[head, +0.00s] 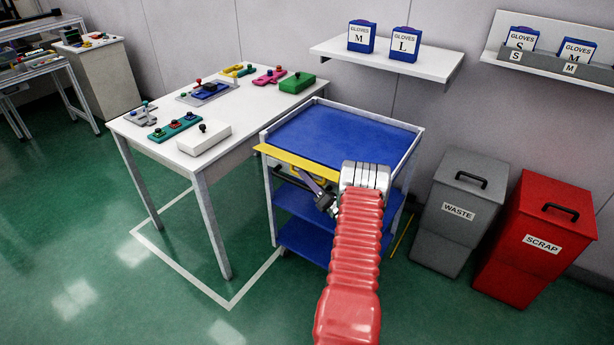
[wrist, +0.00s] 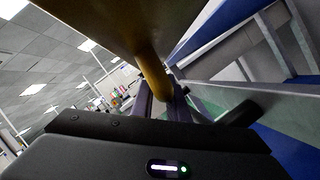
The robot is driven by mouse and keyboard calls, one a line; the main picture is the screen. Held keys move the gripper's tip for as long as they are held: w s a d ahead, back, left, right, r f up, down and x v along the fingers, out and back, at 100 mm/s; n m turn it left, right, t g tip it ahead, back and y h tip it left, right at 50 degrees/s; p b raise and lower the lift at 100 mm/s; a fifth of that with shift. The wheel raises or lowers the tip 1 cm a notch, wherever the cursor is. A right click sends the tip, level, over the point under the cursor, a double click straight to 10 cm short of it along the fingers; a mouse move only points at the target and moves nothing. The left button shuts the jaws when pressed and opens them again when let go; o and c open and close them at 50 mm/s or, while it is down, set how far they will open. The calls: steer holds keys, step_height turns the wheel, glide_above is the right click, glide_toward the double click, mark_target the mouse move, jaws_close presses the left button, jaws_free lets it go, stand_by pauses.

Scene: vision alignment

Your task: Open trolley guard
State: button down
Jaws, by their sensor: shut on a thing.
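The trolley (head: 345,127) has a blue top tray with a pale rim and blue lower shelves. Its yellow guard (head: 290,158) runs along the near side of the top in the head view, its left end at the trolley's near left corner. In the wrist view the guard (wrist: 120,18) fills the upper middle, with a yellow handle post (wrist: 153,75) coming down from it. My gripper (head: 311,186) is under the guard, and its purple fingers (wrist: 165,103) are shut on the handle post. My arm hides the guard's right end.
A white table (head: 150,140) with several coloured fixtures stands left of the trolley. A grey waste bin (head: 445,212) and a red scrap bin (head: 540,240) stand to the right. A wall shelf (head: 430,65) with glove boxes hangs behind. Green floor is clear at the front left.

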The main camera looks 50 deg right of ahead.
steer(key=shift+f+n, duration=0.35)
steer(key=shift+n, duration=0.35)
steer(key=shift+d, duration=0.1)
steer(key=c, duration=2)
jaws_free()
steer(key=shift+r, duration=0.2)
